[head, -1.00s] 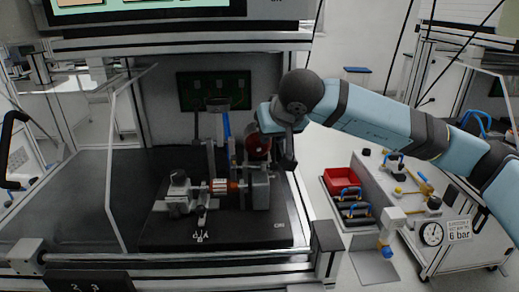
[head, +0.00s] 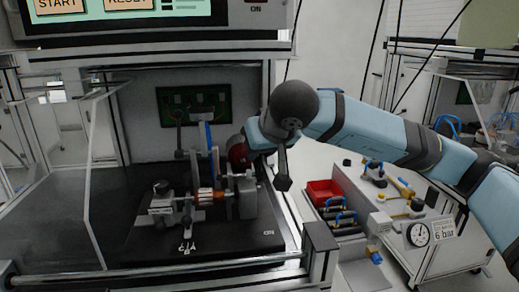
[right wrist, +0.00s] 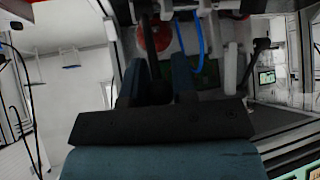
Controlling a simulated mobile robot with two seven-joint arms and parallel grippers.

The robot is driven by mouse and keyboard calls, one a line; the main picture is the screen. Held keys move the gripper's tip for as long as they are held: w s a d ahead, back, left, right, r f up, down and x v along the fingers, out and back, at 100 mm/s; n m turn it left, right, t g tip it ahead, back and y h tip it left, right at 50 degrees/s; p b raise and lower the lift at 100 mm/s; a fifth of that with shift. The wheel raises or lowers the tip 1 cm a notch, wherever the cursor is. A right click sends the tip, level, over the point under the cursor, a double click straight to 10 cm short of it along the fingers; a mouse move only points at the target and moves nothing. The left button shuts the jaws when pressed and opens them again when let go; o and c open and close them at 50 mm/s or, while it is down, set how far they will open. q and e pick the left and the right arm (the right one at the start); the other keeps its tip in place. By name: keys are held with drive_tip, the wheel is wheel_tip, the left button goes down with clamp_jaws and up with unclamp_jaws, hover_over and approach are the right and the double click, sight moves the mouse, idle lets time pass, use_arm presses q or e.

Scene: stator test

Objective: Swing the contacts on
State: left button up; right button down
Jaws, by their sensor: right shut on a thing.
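The stator (head: 206,196), with copper-coloured windings, sits in a grey fixture on the black base plate (head: 165,238). Upright grey contact arms (head: 195,165) stand behind it, with a blue hose or strip (head: 209,138) beside them. A red round part (head: 238,152) is at their right; it also shows in the right wrist view (right wrist: 153,36). My right gripper (head: 254,138) is behind and right of the stator, close to the red part. In the right wrist view its fingers (right wrist: 157,84) are shut on a dark bar (right wrist: 151,50). The contact tips are too small to judge. My left gripper is out of view.
A clear guard panel (head: 96,165) stands at the left of the station. A screen (head: 125,12) hangs above. A grey corner post (head: 320,250) is at front right. A side bench holds a red bin (head: 322,190) and a gauge (head: 419,235).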

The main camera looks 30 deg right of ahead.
drive_tip(key=shift+a, duration=0.15)
idle(0.8)
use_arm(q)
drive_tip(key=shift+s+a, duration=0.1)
use_arm(e)
drive_tip(key=c, duration=0.9)
unclamp_jaws()
drive_tip(key=shift+s+r, duration=0.1)
drive_tip(key=shift+c, duration=0.2)
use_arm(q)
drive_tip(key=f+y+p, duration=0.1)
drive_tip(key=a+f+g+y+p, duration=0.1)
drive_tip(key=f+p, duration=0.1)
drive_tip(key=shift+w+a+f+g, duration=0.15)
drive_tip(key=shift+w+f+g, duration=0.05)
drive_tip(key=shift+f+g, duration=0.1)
use_arm(e)
drive_tip(key=v, duration=1.4)
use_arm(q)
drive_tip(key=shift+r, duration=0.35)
